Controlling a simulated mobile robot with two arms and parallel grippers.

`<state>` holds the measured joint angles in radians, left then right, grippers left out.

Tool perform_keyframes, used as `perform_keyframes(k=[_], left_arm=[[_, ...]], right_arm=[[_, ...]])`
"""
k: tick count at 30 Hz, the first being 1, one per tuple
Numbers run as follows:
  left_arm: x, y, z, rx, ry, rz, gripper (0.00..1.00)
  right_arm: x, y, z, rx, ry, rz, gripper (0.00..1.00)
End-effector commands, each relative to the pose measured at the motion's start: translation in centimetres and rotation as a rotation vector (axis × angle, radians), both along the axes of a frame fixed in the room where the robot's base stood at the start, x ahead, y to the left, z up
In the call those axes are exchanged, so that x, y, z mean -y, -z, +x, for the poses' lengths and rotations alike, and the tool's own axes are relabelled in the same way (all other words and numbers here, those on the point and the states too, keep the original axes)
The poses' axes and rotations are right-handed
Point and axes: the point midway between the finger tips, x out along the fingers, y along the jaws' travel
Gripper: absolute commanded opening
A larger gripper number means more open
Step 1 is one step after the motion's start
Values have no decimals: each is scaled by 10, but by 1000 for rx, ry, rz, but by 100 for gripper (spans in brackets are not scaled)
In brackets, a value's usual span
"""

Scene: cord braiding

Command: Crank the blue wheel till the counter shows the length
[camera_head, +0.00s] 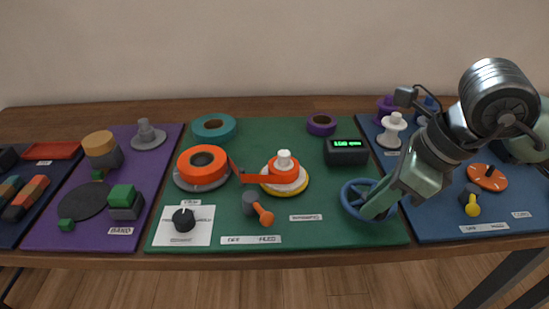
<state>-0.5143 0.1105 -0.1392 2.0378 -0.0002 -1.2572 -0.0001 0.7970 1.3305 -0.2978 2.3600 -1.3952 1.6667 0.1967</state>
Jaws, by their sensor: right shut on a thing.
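The blue wheel (351,203) lies at the right front of the green mat (330,233). My right gripper (374,207) is over the wheel's right part, its fingers reaching down inside the rim. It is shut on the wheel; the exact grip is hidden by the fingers. The counter (346,154) is a dark box behind the wheel with a lit green display, too small to read surely. An orange roll (202,165) stands at the mat's left, and an orange cord runs from it to the white and orange spool (284,170) in the middle. My left gripper is not in view.
A black knob (183,219) sits on a white card at the front left. A grey and orange lever (259,208) stands before the spool. Teal tape (213,127) and purple tape (321,124) lie at the back. Purple and blue mats with other parts flank the green mat.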

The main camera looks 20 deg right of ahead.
Motion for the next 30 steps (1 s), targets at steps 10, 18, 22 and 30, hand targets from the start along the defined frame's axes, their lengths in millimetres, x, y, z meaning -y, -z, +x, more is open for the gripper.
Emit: perform_keyframes(k=[10,18,22,30], left_arm=[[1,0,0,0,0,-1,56],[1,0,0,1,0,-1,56],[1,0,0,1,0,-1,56],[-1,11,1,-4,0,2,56]], right_arm=[[-2,1,-1,-2,-4,3,0],[-1,1,0,-1,-3,2,48],[-1,1,0,-1,-2,1,48],[4,-17,-4,3,1,0,48]])
